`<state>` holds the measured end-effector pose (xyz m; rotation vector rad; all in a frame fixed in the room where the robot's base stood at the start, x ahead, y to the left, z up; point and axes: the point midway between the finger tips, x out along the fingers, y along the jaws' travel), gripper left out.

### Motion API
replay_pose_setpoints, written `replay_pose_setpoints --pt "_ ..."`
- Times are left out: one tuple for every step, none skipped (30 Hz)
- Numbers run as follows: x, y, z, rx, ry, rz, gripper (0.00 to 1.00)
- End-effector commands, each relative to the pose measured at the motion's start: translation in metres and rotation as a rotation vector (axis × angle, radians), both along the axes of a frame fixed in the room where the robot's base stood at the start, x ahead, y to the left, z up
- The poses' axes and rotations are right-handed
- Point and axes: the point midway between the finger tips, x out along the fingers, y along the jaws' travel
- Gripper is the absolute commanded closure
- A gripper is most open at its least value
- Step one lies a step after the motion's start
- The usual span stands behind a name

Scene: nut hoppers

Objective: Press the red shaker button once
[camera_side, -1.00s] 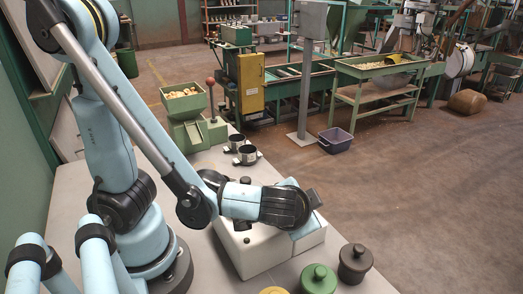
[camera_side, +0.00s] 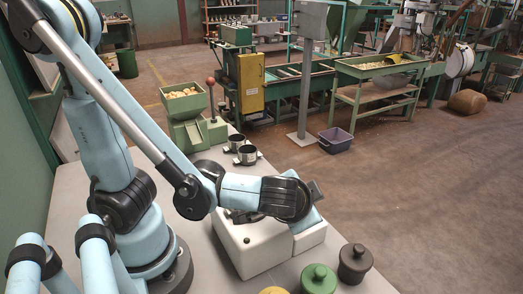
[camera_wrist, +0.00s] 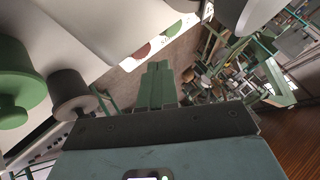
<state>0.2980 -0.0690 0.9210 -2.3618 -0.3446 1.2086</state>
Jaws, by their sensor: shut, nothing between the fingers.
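The white box (camera_side: 255,248) stands on the grey bench beneath my wrist in the side view, with a small black knob on its near face. A dull red disc (camera_wrist: 141,51) and a green disc (camera_wrist: 172,28) show on a white surface in the wrist view; I cannot tell whether the red one is the shaker button. No red button shows on the box in the side view, where my wrist covers part of its top. My gripper (camera_wrist: 159,68) is shut and empty, its fingertips below the red disc in the wrist picture and apart from it.
A green-lidded pot (camera_side: 318,279) and a dark-lidded pot (camera_side: 355,263) stand at the bench's near right. Two black cups (camera_side: 247,154) and a green hopper (camera_side: 184,103) with nuts stand behind. A red-knobbed lever (camera_side: 211,82) rises beside the hopper.

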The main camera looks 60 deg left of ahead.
Motion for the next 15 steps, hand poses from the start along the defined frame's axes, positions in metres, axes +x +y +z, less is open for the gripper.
replay_pose_setpoints --pt "0.000 0.000 0.000 0.000 0.000 0.000 1.00" --pt "0.000 0.000 0.000 0.000 0.000 0.000 1.00" --pt "0.000 0.000 0.000 0.000 0.000 0.000 1.00" --pt "0.000 0.000 0.000 0.000 0.000 0.000 1.00" --pt "0.000 0.000 0.000 0.000 0.000 0.000 1.00" --pt "0.000 0.000 0.000 0.000 0.000 0.000 1.00" --pt "0.000 0.000 0.000 0.000 0.000 0.000 1.00" --pt "0.000 0.000 0.001 0.000 -0.001 -0.001 1.00" --pt "0.000 0.000 0.002 0.000 -0.001 -0.001 1.00" --pt "0.000 0.000 0.003 0.000 -0.001 -0.001 1.00" --pt "0.000 0.000 0.005 0.000 -0.001 -0.001 1.00" --pt "0.000 0.000 0.009 0.000 -0.001 -0.001 1.00" --pt "0.000 0.000 0.011 0.000 -0.001 -0.001 1.00" --pt "0.000 0.000 0.014 0.000 -0.001 -0.001 1.00" --pt "0.000 0.000 0.018 0.000 0.000 0.000 1.00"
